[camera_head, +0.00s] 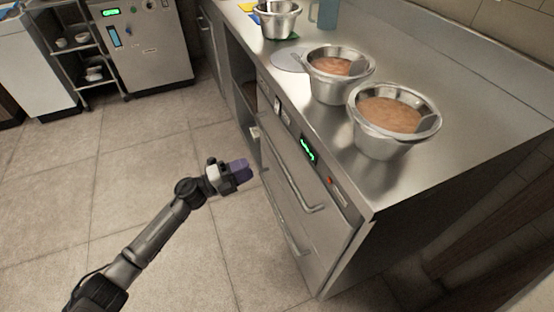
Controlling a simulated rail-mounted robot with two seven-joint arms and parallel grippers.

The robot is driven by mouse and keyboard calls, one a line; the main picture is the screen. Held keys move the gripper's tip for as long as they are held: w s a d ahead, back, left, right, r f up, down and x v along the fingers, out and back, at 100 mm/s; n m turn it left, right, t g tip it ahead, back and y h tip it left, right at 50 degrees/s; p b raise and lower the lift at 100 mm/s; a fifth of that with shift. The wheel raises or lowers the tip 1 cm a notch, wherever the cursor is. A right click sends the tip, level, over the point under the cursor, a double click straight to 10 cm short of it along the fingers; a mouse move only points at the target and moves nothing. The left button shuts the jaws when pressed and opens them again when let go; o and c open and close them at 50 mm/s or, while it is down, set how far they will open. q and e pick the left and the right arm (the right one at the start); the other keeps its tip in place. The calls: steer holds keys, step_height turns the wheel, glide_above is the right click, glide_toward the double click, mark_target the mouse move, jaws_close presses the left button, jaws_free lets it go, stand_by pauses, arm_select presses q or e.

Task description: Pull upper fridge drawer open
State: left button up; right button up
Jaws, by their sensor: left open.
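The upper fridge drawer (308,178) is a steel front under the counter, with a long bar handle (297,187) across it. The drawer looks shut, flush with the cabinet face. A lower drawer (300,228) with a similar handle (288,228) sits beneath it. My left gripper (247,170) reaches in from the lower left, with purple fingers pointing toward the drawer fronts. It is open, holds nothing and appears apart from the upper handle, on its left. My right gripper is not in view.
Above the drawers is a control panel with a green display (308,149). Two steel wells of brown sauce (340,68) (392,116) stand on the steel counter (460,75). The tiled floor (130,170) left of the drawers is clear. A rack (88,50) stands farther back.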

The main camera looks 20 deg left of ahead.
mark_target(277, 153)
arm_select(q)
steer(key=shift+b+x, duration=1.55)
steer(key=shift+x, duration=3.7)
jaws_close()
